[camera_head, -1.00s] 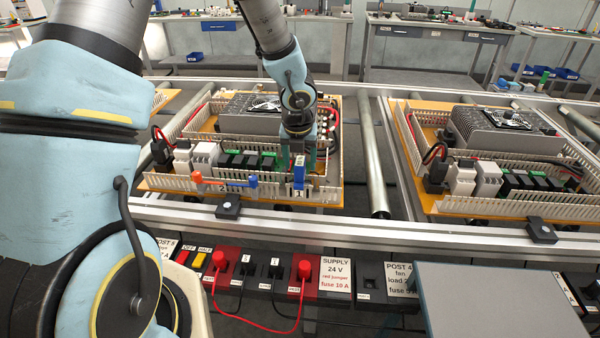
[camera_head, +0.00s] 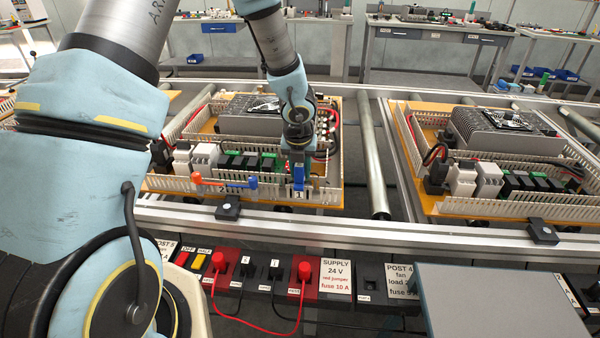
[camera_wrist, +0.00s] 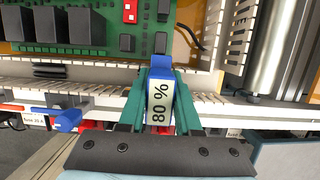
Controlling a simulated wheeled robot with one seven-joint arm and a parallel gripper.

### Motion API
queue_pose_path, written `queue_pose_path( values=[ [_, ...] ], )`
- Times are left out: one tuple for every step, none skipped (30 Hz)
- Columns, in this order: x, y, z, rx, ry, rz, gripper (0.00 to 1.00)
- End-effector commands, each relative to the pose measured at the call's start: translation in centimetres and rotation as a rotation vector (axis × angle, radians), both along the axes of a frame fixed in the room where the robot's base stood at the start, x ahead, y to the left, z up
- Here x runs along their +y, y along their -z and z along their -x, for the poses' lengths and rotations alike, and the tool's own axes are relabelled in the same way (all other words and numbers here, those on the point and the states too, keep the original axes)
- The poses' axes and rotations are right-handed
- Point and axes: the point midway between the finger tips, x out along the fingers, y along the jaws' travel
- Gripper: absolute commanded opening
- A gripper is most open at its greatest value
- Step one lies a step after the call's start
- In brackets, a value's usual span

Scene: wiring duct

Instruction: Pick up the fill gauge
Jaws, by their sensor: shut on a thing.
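The fill gauge is a small blue block with a white label reading "80 %" (camera_wrist: 160,102). In the wrist view it sits between the two green fingers of my gripper (camera_wrist: 160,85), which are shut on it. In the head view the blue gauge (camera_head: 298,178) stands upright at the front wall of the left panel's duct, near a "1" label. My gripper (camera_head: 298,160) is directly above it, around its top. Whether the gauge still touches the duct cannot be told.
An orange-and-blue tool (camera_head: 225,182) lies along the same front duct wall, left of the gauge. Relays and a green board (camera_wrist: 110,30) are just behind. A second panel (camera_head: 480,205) stands to the right, past a metal roller (camera_head: 372,165).

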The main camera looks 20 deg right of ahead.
Motion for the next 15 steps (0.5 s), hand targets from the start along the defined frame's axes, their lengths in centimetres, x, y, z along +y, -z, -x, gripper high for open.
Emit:
queue_pose_path(
  values=[
    [0.0, -0.01, 0.0, 0.0, 0.0, 0.0, 0.09],
    [0.0, -0.01, 0.0, 0.0, 0.0, 0.0, 0.06],
    [0.0, -0.01, 0.0, 0.0, 0.0, 0.0, 0.01],
    [0.0, -0.01, 0.0, 0.0, 0.0, 0.0, 0.0],
    [0.0, -0.01, 0.0, 0.0, 0.0, 0.0, 0.0],
    [0.0, -0.01, 0.0, 0.0, 0.0, 0.0, 0.0],
    [-0.02, -0.02, -0.01, 0.0, 0.0, 0.0, 0.0],
    [-0.02, -0.02, -0.01, 0.0, 0.0, 0.0, 0.0],
    [-0.02, -0.02, -0.01, 0.0, 0.0, 0.0, 0.0],
    [-0.02, -0.02, -0.01, 0.0, 0.0, 0.0, 0.0],
    [-0.02, -0.02, -0.01, 0.0, 0.0, 0.0, 0.0],
    [0.0, -0.04, -0.01, 0.0, 0.0, 0.0, 0.0],
    [-0.01, -0.11, -0.02, -0.001, 0.0, 0.0, 0.0],
    [-0.01, -0.25, -0.02, -0.001, 0.0, 0.0, 0.0],
    [-0.03, -0.54, -0.04, 0.0, -0.001, 0.002, 0.0]
  ],
)
